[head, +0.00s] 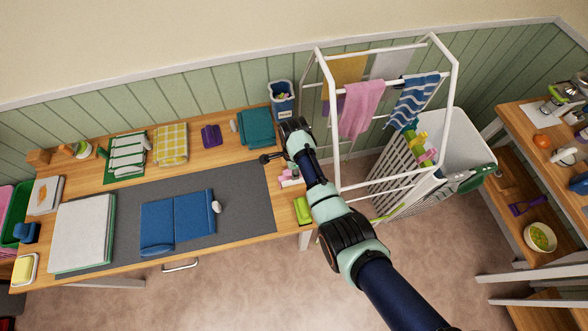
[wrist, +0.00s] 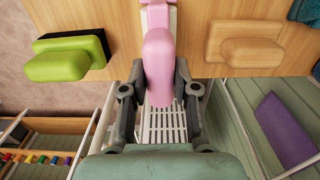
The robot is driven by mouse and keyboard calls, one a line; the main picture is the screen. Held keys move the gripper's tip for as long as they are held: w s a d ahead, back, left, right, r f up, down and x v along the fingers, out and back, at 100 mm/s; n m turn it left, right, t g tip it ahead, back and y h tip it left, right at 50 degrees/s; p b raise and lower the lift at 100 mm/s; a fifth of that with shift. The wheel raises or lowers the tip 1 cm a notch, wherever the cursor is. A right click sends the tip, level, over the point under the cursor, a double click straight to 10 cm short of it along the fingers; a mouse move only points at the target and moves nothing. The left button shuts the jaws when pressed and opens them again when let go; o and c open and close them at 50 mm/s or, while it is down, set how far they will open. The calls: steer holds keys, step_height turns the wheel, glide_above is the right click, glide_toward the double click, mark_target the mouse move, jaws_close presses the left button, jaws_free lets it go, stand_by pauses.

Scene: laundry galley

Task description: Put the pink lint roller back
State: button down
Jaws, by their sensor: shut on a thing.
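The pink lint roller (wrist: 158,55) is in the wrist view, its rounded pink end between the two fingers of my gripper (wrist: 160,98). My gripper is shut on it. Its paler far part runs over the wooden table top and is cut off by the frame's upper edge. In the head view a small pink and white thing (head: 288,178), likely the roller, shows at the table's right end, beside my gripper (head: 272,158) and partly hidden by my arm. I cannot tell whether the roller touches the table.
In the wrist view a lime green brush (wrist: 68,57) lies left of the roller and a tan one (wrist: 243,45) right of it. A drying rack (head: 450,95) and white laundry basket (head: 465,140) stand right of the table. A grey mat (head: 245,190) has free room.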

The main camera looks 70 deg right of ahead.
steer(key=shift+f, duration=0.1)
steer(key=c, duration=0.8)
jaws_free()
step_height(320, 180, up, 8)
steer(key=p, duration=0.8)
